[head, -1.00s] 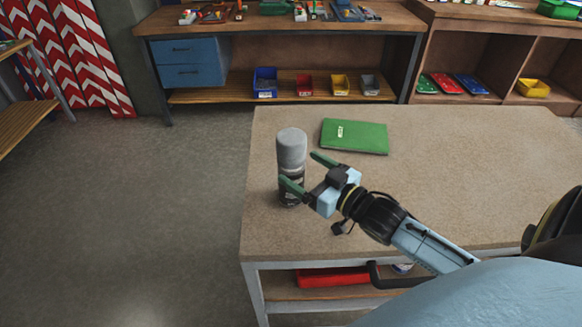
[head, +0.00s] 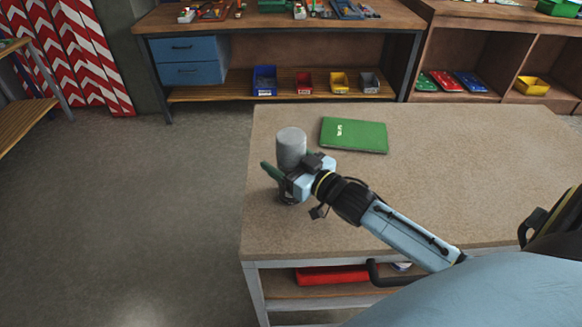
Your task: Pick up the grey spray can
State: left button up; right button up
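The grey spray can (head: 291,147) stands upright near the left edge of the table (head: 470,180). Its grey upper part shows; most of its darker lower part is hidden behind my gripper. My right gripper (head: 284,165) is at the can, with its green fingers spread, one on the left side of the can and the other partly hidden at its right. The fingers look open around the can; I cannot tell whether they touch it. My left gripper is not in view.
A green book (head: 354,135) lies on the table just right of and behind the can. A red box (head: 332,275) is on the shelf under the tabletop. A workbench (head: 290,20) with small bins stands at the back. The right part of the tabletop is clear.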

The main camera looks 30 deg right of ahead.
jog(key=c, duration=0.9)
jog(key=shift+c, duration=0.6)
jog(key=shift+r, duration=0.1)
